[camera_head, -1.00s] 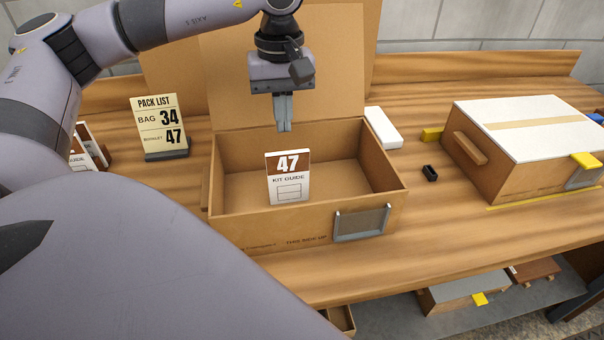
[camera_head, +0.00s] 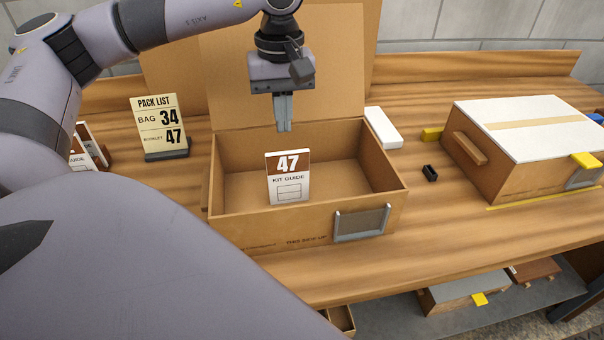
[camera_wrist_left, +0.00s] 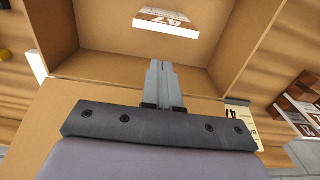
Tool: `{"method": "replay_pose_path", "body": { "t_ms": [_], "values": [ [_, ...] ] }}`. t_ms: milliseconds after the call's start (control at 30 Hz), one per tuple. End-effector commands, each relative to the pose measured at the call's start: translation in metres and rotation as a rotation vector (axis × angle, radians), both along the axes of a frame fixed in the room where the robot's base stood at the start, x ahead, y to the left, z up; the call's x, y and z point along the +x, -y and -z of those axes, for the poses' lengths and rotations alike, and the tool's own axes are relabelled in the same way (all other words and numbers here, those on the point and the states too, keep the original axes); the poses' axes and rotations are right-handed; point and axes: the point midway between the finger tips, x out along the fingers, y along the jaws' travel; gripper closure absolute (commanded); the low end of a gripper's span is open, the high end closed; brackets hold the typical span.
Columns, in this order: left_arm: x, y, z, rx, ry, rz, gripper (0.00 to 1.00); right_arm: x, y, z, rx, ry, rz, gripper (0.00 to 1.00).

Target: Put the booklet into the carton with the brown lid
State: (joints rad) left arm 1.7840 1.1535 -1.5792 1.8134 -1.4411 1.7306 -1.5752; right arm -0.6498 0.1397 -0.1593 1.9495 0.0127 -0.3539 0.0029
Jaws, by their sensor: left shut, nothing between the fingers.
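The booklet (camera_head: 288,178), marked 47 KIT GUIDE with a brown top band, stands inside the open carton (camera_head: 300,222), near its front wall. It also shows in the left wrist view (camera_wrist_left: 166,20). The carton's brown lid (camera_head: 322,60) is raised at the back. My left gripper (camera_head: 284,128) points down above the back part of the carton, shut and empty, apart from the booklet. Its fingers (camera_wrist_left: 164,75) show closed together in the left wrist view. My right gripper is not in view.
A pack list sign (camera_head: 160,128) reading bag 34, booklet 47 stands left of the carton. More booklets (camera_head: 90,148) stand at far left. A closed carton with a white lid (camera_head: 530,125) is at right. A white block (camera_head: 383,128) and small black piece (camera_head: 430,173) lie between the cartons.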

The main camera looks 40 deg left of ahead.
Motion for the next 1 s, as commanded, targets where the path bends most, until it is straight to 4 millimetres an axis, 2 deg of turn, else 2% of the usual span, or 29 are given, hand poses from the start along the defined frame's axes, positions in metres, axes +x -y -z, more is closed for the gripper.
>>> {"method": "replay_pose_path", "body": {
  "t_ms": [367,1000],
  "values": [
    [0.0,0.0,0.002,0.0,0.0,0.0,1.0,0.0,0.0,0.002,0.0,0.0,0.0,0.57],
    [0.0,0.0,0.04,0.0,-0.001,0.0,1.0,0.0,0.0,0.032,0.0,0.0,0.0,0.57]
  ]
}}
